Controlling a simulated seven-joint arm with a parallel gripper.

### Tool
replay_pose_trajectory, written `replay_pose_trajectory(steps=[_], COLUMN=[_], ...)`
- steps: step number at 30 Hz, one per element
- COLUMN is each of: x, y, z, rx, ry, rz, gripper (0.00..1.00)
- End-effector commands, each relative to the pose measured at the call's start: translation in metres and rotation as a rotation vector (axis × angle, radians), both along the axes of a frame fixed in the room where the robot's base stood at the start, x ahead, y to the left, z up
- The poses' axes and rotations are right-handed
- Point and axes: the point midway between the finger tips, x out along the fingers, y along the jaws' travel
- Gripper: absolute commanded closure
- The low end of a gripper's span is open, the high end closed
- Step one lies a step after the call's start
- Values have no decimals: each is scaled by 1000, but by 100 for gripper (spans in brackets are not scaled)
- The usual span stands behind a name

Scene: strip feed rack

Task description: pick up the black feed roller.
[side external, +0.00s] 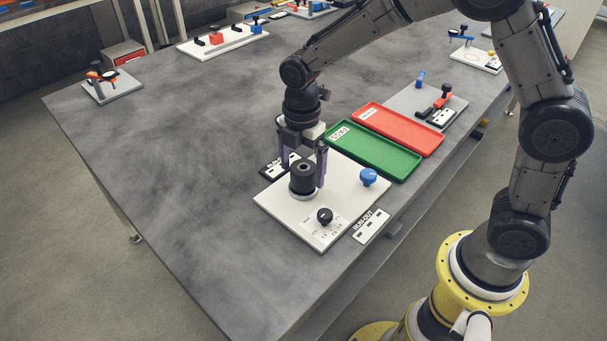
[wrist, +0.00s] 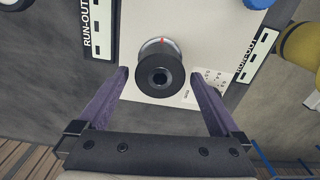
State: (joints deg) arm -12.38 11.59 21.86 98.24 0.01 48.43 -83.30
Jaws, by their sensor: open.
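The black feed roller (side external: 302,177) stands upright on a white plate (side external: 278,202) in the side view. It is a short black cylinder with a hole in its top and a pale ring at its base. In the wrist view the roller (wrist: 160,72) lies between and slightly beyond the purple fingertips, and a red mark shows on its far side. My gripper (side external: 307,172) is open around or just beside the roller; its fingers (wrist: 174,75) show a gap on both sides of it. I cannot tell the exact finger height.
The plate also carries a blue knob (side external: 368,177) and a black knob (side external: 324,216). Run-out cards lie at the left and right (side external: 371,226). A green tray (side external: 372,150) and a red tray (side external: 400,128) lie behind.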

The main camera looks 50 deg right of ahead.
Motion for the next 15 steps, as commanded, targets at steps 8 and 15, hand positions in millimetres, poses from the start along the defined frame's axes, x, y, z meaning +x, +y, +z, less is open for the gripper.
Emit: replay_pose_trajectory(steps=[8,15], x=[0,0], y=[0,0], z=[-21,-21], rx=[0,0], ry=[-1,-1], rz=[0,0], gripper=[0,13])
